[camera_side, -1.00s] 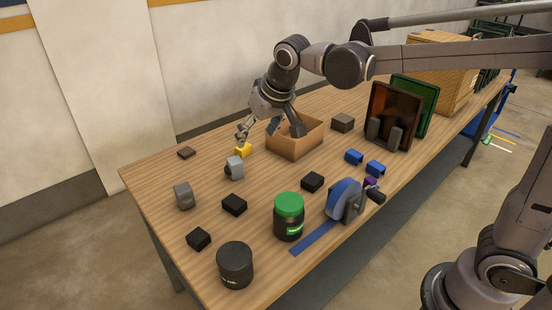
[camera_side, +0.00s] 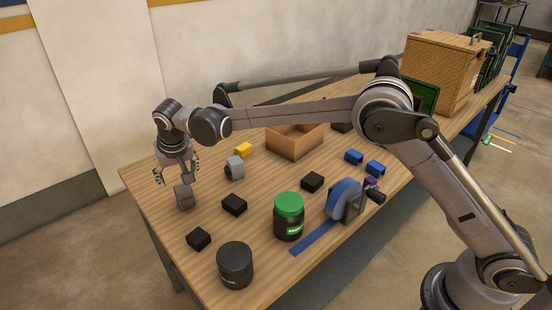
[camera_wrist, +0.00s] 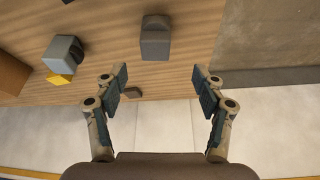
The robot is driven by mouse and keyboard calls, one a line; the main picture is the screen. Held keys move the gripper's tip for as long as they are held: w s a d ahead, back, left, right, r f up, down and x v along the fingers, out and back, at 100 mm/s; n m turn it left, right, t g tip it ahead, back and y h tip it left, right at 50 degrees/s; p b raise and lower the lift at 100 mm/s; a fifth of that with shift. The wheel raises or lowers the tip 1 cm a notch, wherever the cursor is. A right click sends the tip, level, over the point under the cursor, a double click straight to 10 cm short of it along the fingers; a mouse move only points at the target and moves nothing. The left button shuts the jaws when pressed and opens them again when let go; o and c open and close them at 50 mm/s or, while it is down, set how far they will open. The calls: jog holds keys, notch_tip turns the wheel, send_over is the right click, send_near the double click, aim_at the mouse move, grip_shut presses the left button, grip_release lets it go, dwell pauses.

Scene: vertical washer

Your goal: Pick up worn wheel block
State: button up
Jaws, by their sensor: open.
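A dark grey block with a rounded top (camera_side: 184,197) stands near the left edge of the table. It also shows in the wrist view (camera_wrist: 155,38), beyond the fingertips. A lighter grey block with a dark round part (camera_side: 235,167) stands to its right; the wrist view shows it at upper left (camera_wrist: 63,52). I cannot tell by markings which one is the worn wheel block. My gripper (camera_side: 176,176) is open and points down, just above and behind the dark grey block. In the wrist view my gripper (camera_wrist: 160,74) has nothing between its fingers.
A yellow block (camera_side: 243,150) lies beside the lighter grey block. An open cardboard box (camera_side: 296,143) stands behind. Black blocks (camera_side: 234,205), a green-lidded jar (camera_side: 288,217) and a black tub (camera_side: 235,265) stand nearer the front. A small brown block (camera_wrist: 132,92) lies near the back edge.

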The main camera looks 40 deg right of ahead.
aim_at(183, 189)
jog(key=x, duration=0.3)
jog(key=shift+w+f, duration=0.15)
jog(key=shift+f, duration=0.2)
jog(key=shift+d+x, duration=0.2)
jog(key=shift+x, duration=1.1)
jog(key=shift+d+x, duration=0.25)
jog(key=shift+x, duration=1.05)
jog(key=c, duration=1.3)
